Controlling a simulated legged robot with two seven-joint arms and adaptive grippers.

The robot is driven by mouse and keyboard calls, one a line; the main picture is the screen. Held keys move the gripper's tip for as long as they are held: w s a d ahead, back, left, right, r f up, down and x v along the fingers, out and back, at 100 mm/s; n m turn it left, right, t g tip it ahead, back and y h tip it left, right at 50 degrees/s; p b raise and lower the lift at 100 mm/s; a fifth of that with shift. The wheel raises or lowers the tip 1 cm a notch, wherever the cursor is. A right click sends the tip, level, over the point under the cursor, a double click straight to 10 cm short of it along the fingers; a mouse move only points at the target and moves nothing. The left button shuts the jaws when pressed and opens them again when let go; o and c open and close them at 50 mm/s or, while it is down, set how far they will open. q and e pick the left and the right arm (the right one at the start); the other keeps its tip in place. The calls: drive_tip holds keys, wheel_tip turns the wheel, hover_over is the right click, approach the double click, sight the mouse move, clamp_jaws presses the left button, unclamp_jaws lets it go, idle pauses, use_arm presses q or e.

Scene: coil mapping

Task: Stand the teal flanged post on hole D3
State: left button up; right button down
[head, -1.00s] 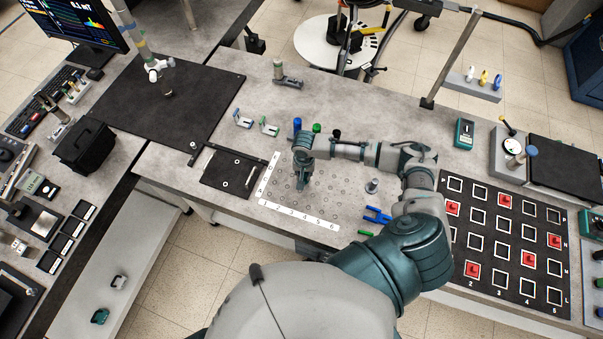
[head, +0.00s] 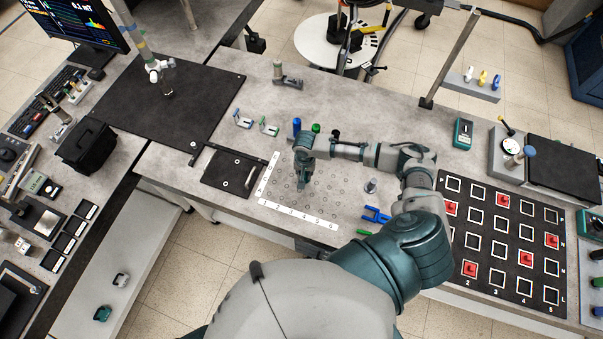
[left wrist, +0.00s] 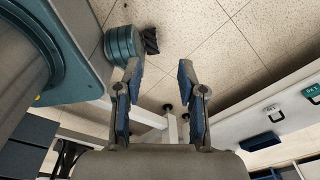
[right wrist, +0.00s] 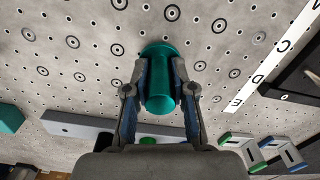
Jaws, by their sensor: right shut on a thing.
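The teal flanged post (right wrist: 160,92) is between the fingers of my right gripper (right wrist: 158,84), which is shut on it. Its wide flange (right wrist: 158,50) faces the hole board (right wrist: 100,75); I cannot tell whether it touches. In the head view my right gripper (head: 303,181) is over the left part of the hole board (head: 335,205), and the post is hardly visible there. A white letter strip (right wrist: 278,60) with C, D and E lies to the right in the right wrist view. Hole D3 cannot be singled out. My left gripper (left wrist: 160,72) is open and empty above the floor.
A blue cylinder (head: 297,125) and a green one (head: 316,128) stand behind the board. A grey bar (right wrist: 90,127) lies near my right gripper. A blue forked piece (head: 376,215) and a metal post (head: 371,186) are on the right. A black square mat (head: 232,171) lies left.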

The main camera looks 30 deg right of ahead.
drive_tip(key=shift+d, duration=0.2)
drive_tip(key=shift+a, duration=0.6)
drive_tip(key=shift+d+f, duration=0.35)
drive_tip(key=shift+d, duration=0.15)
drive_tip(key=c, duration=0.9)
unclamp_jaws()
drive_tip(key=shift+a, duration=0.35)
drive_tip(key=shift+r, duration=0.15)
wheel_tip(320, 180, up, 11)
drive_tip(key=shift+w+d+f, duration=0.1)
drive_tip(key=shift+f, duration=0.1)
drive_tip(key=shift+r, duration=0.55)
use_arm(q)
drive_tip(key=shift+d+r, duration=0.2)
drive_tip(key=shift+d, duration=0.2)
use_arm(e)
drive_tip(key=shift+a, duration=0.2)
